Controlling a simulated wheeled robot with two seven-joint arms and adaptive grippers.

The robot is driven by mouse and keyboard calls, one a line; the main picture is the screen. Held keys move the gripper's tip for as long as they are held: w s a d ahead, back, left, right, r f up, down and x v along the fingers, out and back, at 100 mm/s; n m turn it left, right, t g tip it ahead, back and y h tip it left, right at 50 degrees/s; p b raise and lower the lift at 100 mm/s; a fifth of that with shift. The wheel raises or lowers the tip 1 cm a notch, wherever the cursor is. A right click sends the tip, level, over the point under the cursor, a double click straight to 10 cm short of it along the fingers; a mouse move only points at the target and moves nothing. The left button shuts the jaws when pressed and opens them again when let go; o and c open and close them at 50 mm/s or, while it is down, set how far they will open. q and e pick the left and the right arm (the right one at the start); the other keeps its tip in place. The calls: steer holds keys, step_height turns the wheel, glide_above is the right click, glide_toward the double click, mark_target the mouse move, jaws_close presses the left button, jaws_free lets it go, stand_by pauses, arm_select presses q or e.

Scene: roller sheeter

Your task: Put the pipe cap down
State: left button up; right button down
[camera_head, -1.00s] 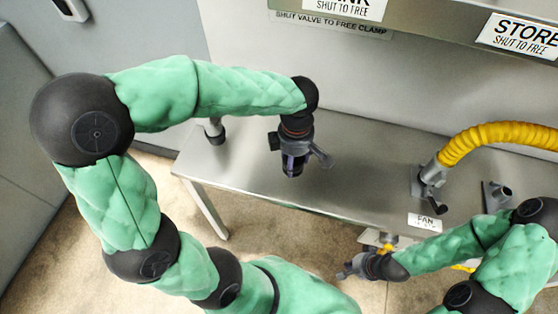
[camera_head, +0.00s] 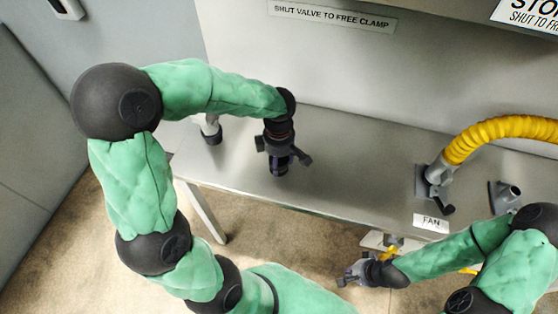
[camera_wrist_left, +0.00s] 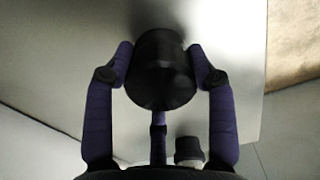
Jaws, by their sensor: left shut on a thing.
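My left gripper (camera_head: 281,166) is over the metal bench, pointing down. In the left wrist view, the left gripper (camera_wrist_left: 163,75) is shut on the pipe cap (camera_wrist_left: 162,82), a dark round cylinder between its purple fingers. In the head view the cap is mostly hidden by the gripper. Whether the cap touches the bench top (camera_head: 340,170) I cannot tell. My right gripper (camera_head: 355,273) is low, in front of the bench edge below the FAN label; its finger opening is unclear.
A short pale pipe with a dark end (camera_head: 211,131) stands at the bench's left end; it also shows in the wrist view (camera_wrist_left: 188,150). A yellow hose (camera_head: 500,130) runs to a grey fitting (camera_head: 437,178) at right. Another grey fitting (camera_head: 505,196) is beside it. The bench middle is clear.

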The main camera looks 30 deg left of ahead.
arm_select(q)
steer(key=shift+r, duration=0.1)
steer(key=o, duration=1.2)
steer(key=shift+r, duration=0.1)
step_height(320, 180, up, 12)
steer(key=p, duration=0.4)
